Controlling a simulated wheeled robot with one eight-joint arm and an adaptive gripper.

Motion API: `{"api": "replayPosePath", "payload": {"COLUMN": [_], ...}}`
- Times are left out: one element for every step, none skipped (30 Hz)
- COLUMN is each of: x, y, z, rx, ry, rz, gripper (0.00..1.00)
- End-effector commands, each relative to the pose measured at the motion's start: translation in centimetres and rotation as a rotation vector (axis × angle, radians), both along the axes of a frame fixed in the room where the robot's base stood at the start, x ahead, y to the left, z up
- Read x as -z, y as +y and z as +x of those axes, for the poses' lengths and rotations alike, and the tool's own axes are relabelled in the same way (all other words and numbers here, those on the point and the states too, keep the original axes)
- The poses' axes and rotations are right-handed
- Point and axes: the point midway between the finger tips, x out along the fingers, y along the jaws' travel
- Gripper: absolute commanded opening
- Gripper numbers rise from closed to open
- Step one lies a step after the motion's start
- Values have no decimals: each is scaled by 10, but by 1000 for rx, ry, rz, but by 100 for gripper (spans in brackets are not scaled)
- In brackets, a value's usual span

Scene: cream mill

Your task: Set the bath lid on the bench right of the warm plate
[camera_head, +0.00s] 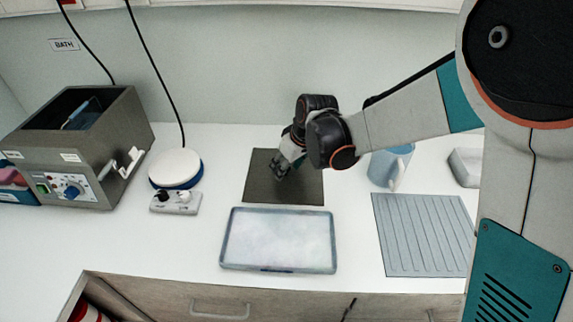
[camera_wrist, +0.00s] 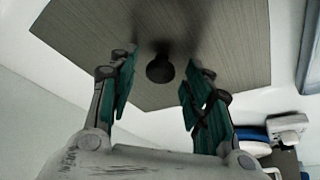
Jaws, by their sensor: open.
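The bath lid (camera_head: 258,187), a flat dark grey rectangular sheet, lies on the white bench right of the warm plate (camera_head: 177,165), with a gap between them. In the wrist view the lid (camera_wrist: 215,35) shows a round black knob (camera_wrist: 160,69). My gripper (camera_head: 281,170) is just over the lid in the head view. In the wrist view my gripper (camera_wrist: 158,85) is open, its fingers apart on either side of the knob, with gaps. The grey bath (camera_head: 80,148) stands at the far left with its top open. The head view hides the knob behind the gripper.
A shallow pale tray (camera_head: 278,268) lies in front of the lid. A blue mug (camera_head: 388,165), a ribbed grey mat (camera_head: 424,235) and a pale block (camera_head: 466,166) are to the right. Cables hang behind the warm plate. Bare bench lies between warm plate and lid.

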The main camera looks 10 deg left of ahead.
Motion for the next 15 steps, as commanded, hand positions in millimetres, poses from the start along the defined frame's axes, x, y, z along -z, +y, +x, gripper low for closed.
{"api": "replayPosePath", "payload": {"x": [-3,-6,-11,-15,-19,-26,-32,-38,-47,-53,-59,-66,-72,-77,-84], "y": [0,-1,-2,-4,-5,-7,-9,-11,-13,-15,-17,-19,-21,-22,-25], "z": [0,-1,-2,-3,-4,-6,-8,-9,-12,-14,-15,-17,-19,-20,-22], "rx": [0,0,0,1,1,1,1,0,0,0,0,0,0,1,1], "ry": [0,0,0,0,0,0,0,0,0,0,0,0,0,0,0], "rz": [0,0,0,0,0,0,0,0,0,0,0,0,0,0,0], "gripper": [45,45,45,45,45,45,45,45,45,45,45,45,45,45,45]}}
